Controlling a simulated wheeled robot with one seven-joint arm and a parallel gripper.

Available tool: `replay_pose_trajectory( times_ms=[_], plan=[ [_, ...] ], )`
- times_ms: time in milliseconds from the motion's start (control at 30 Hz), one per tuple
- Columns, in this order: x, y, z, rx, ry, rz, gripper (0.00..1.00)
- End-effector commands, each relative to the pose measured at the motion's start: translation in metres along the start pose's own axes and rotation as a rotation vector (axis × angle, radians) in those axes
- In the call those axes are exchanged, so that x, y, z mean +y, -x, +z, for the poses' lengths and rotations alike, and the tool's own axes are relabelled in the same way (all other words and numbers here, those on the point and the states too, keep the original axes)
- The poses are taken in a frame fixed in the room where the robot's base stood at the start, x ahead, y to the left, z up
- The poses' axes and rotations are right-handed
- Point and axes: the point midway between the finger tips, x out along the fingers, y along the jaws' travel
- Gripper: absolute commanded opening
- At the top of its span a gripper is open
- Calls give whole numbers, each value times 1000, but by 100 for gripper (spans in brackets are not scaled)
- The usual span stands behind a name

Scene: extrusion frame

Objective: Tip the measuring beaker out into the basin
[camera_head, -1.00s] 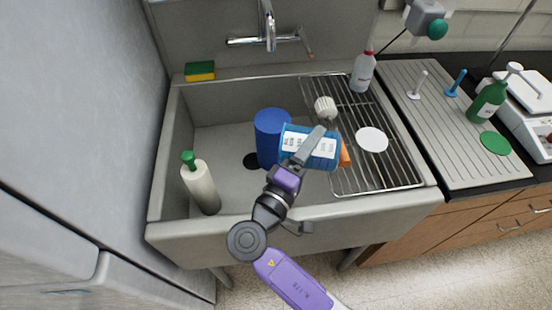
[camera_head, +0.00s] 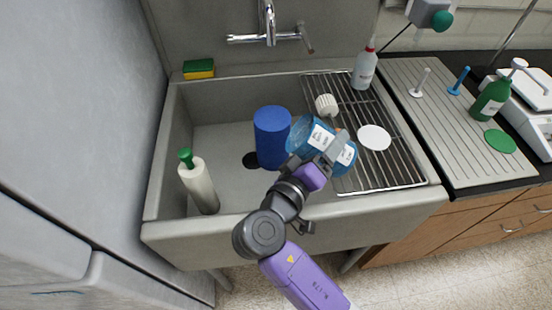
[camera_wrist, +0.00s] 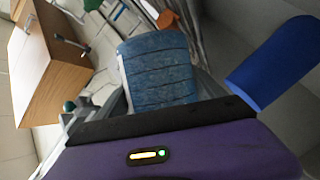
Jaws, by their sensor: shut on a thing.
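The measuring beaker (camera_head: 309,138) is translucent blue with white labels. My gripper (camera_head: 335,147) is shut on it and holds it over the right part of the basin (camera_head: 222,150), near the wire rack. The beaker lies tilted on its side, its rounded end toward the left, over the basin floor. In the wrist view the beaker (camera_wrist: 158,70) shows as a ribbed blue body between the fingers. Its inside is not visible, so I cannot tell whether anything runs out.
A solid blue cylinder (camera_head: 271,137) stands in the basin just left of the beaker. A white bottle with green cap (camera_head: 198,185) stands at the left. The tap (camera_head: 269,25) is behind.

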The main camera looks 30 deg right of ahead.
Motion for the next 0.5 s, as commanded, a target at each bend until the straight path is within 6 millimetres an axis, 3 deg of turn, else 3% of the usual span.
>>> replay_pose_trajectory(
  times_ms=[100, 267, 333, 500],
  plan=[
    [1, -1, -1, -24, -180, -70, 28],
    [-12, -3, 10, -44, -314, -127, 28],
    [6, -3, 3, -53, -374, -150, 28],
    [19, -7, 8, -76, -535, -216, 28]
  ],
)
